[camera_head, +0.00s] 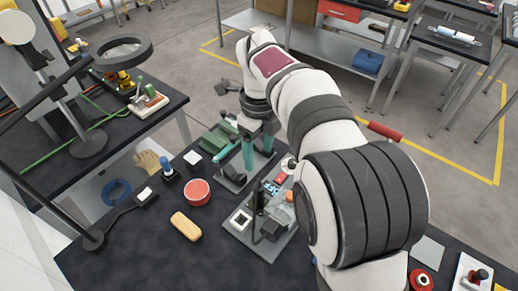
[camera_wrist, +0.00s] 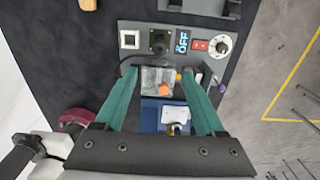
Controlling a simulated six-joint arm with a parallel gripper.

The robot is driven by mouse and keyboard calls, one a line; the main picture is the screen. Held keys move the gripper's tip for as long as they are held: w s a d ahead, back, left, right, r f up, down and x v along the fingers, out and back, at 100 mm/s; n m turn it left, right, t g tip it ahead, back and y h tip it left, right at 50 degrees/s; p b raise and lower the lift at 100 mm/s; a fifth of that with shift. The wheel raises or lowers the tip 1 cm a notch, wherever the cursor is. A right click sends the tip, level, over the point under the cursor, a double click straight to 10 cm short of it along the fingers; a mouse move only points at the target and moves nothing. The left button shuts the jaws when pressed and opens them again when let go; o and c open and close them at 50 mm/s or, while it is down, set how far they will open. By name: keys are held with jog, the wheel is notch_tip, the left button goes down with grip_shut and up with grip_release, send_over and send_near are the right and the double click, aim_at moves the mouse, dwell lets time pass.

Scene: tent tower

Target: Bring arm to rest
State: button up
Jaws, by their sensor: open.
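My white and grey arm reaches from the lower right over the dark workbench in the head view. My gripper (camera_head: 257,158) has two teal fingers pointing down, apart, with nothing seen held between them. In the wrist view my gripper (camera_wrist: 161,76) is also open, its fingers framing part of a grey control panel (camera_wrist: 222,75). The panel carries a black knob, a blue OFF label, a red switch, a white dial and a clear box with an orange part. In the head view the grey panel (camera_head: 240,238) is partly hidden by my arm.
On the bench are a red round tin (camera_head: 197,192), a tan block (camera_head: 186,226), a blue tape ring (camera_head: 117,192) and a green device (camera_head: 219,138) near my gripper. A round-headed stand (camera_head: 122,53) is on the left table. Open floor (camera_head: 190,40) lies behind.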

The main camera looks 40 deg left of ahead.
jog(key=s+d+r+n, duration=0.2)
jog(key=d+n, duration=0.1)
jog(key=d, duration=0.8)
jog(key=s+d+r+n, duration=0.1)
jog(key=d+r+n, duration=0.2)
jog(key=d, duration=0.9)
jog(key=s+d+f+n+y, duration=0.1)
jog(key=s+d+f+n, duration=0.1)
jog(key=s+d, duration=0.3)
jog(key=s+d+f+n, duration=0.3)
jog(key=s+d+n, duration=0.1)
jog(key=s, duration=0.5)
jog(key=shift+d+y, duration=0.4)
jog(key=shift+f, duration=0.1)
